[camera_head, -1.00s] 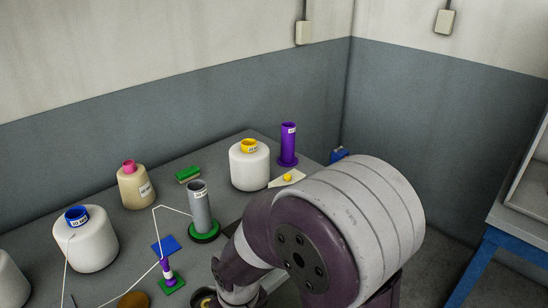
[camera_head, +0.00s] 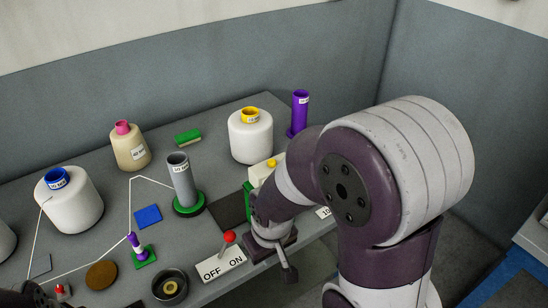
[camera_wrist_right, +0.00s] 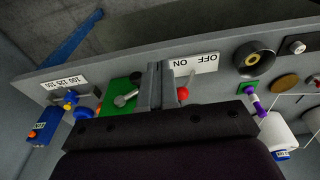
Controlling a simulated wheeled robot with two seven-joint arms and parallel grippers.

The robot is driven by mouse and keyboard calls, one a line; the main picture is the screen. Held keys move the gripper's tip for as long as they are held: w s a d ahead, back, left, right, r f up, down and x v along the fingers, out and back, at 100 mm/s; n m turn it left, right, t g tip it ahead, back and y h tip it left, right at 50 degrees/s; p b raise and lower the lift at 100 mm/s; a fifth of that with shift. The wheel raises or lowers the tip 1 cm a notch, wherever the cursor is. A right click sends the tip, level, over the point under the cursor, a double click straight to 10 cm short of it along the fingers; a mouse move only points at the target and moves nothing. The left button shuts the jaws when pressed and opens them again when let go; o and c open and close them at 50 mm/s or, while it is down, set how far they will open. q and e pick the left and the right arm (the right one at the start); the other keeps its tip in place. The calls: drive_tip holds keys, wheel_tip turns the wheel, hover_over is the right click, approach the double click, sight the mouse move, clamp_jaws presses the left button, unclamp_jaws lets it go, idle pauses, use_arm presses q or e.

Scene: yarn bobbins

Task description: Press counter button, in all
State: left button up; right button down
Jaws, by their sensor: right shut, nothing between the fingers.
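My right gripper (camera_head: 287,270) is shut and empty, low by the table's front edge, just right of the OFF/ON plate. In the right wrist view its fingers (camera_wrist_right: 156,84) are together. I cannot tell which part is the counter for certain. A blue box with a white label (camera_wrist_right: 42,130) lies at the left of the right wrist view, apart from the fingers. In the head view a yellow button on a pale box (camera_head: 271,163) sits behind my right forearm, partly hidden. The left gripper is not clearly seen.
A red-knobbed switch (camera_head: 229,237) stands on the OFF/ON plate (camera_head: 221,265), close to the right gripper. A green plate with a grey crank (camera_wrist_right: 122,99) lies beside the fingers. A grey tube (camera_head: 180,177) and several yarn cones stand farther left and back.

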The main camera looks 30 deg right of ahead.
drive_tip(key=w+d+r+n+t+h+p, duration=0.1)
drive_tip(key=w+d+r+n+t+p, duration=0.2)
drive_tip(key=w+d+r+p, duration=0.3)
drive_tip(key=w+d+r+n+t+p, duration=0.25)
drive_tip(key=w+r+p, duration=0.25)
drive_tip(key=w+r, duration=0.3)
wheel_tip(320, 180, up, 6)
drive_tip(key=n+t+y+p, duration=0.2)
drive_tip(key=n+y+p, duration=0.2)
drive_tip(key=n+p, duration=0.2)
hover_over(274, 164)
drive_tip(key=shift+f+g, duration=0.2)
drive_tip(key=shift+g, duration=0.05)
wheel_tip(274, 164, down, 8)
drive_tip(key=b, duration=0.8)
drive_tip(key=shift+r, duration=0.15)
drive_tip(key=shift+f+b, duration=0.5)
drive_tip(key=shift+f, duration=0.05)
drive_tip(key=shift+f, duration=0.4)
